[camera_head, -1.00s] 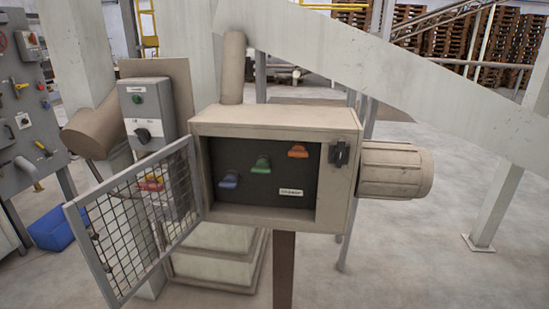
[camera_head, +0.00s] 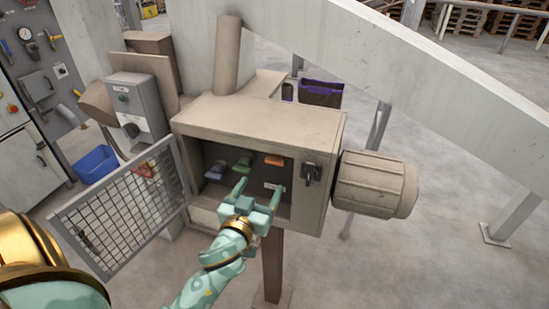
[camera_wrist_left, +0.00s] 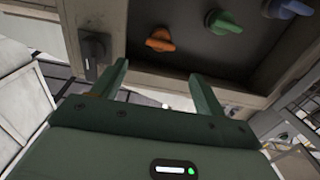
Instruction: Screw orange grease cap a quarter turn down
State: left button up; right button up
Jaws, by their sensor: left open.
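The orange grease cap (camera_head: 274,160) sits on the dark back panel inside an open beige box (camera_head: 262,120), at the right end of a row of three caps. The wrist view shows the orange cap (camera_wrist_left: 160,39) with its grip bar, beyond my fingertips. My left gripper (camera_head: 259,188) is at the box's open front, below the orange cap and apart from it. Its fingers (camera_wrist_left: 158,74) are spread with nothing between them. My right gripper is out of view.
A green cap (camera_head: 243,167) and a blue cap (camera_head: 216,170) sit left of the orange one. A mesh door (camera_head: 125,215) stands open at left. A black latch (camera_head: 311,173) is on the box's right front edge. A ribbed beige cylinder (camera_head: 375,184) juts out at right.

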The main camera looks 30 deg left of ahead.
aim_at(274, 162)
pick_arm(q)
jog(key=x, duration=1.2)
jog(key=shift+w, duration=0.15)
jog(key=c, duration=1)
